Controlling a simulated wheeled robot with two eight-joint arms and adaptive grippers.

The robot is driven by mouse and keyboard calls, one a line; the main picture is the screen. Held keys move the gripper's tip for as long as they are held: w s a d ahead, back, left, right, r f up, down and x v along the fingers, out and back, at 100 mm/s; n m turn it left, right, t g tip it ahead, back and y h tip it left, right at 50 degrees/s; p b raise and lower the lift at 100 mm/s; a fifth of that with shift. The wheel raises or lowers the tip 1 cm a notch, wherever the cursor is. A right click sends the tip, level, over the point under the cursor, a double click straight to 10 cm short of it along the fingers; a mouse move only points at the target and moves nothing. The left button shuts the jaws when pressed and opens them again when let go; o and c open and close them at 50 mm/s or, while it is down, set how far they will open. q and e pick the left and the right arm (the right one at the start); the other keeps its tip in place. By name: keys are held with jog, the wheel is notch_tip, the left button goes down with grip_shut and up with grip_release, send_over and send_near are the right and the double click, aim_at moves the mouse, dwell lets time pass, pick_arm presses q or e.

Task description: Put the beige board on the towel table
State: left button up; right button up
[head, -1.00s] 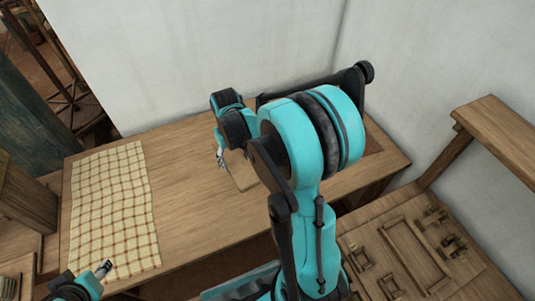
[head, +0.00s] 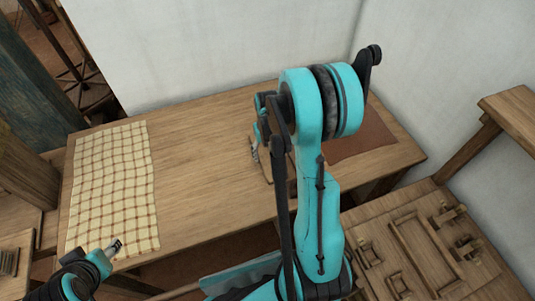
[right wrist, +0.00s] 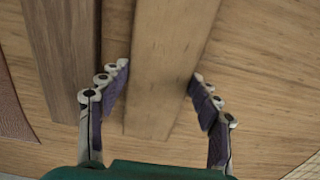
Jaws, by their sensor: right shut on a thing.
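The beige board (right wrist: 172,60) is a plain, narrow wooden plank between the fingers of my right gripper (right wrist: 160,88) in the right wrist view. The fingers are shut on its two sides. In the head view a small part of the board (head: 264,168) shows at the middle of the towel table (head: 205,150), and my arm hides much of it. My right gripper (head: 254,150) is there at the board. I cannot tell whether the board touches the tabletop. A cream checked towel (head: 115,185) lies on the table's left part. My left gripper (head: 115,246) is at the towel's near edge; its jaw opening is unclear.
A brown mat (head: 362,138) lies on the table's right part. A darker wooden piece (right wrist: 60,55) runs beside the board in the right wrist view. A bench with wooden parts (head: 415,255) stands at the lower right. The tabletop between towel and board is clear.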

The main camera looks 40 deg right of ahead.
aim_at(267, 155)
jog(key=shift+r, duration=0.1)
jog(key=o, duration=1.3)
jog(key=shift+r, duration=0.35)
notch_tip(267, 155, up, 10)
jog(key=p, duration=0.4)
jog(key=s+a+r+n+t, duration=0.1)
jog(key=s+a+r+t, duration=0.2)
jog(key=a, duration=0.6)
jog(key=s+a+r+n+t, duration=0.2)
jog(key=s+a+r+t, duration=0.2)
jog(key=a+r, duration=0.4)
jog(key=shift+s+a+r+n+p, duration=0.15)
jog(key=shift+s+a+n+p, duration=0.15)
jog(key=shift+s+a, duration=0.55)
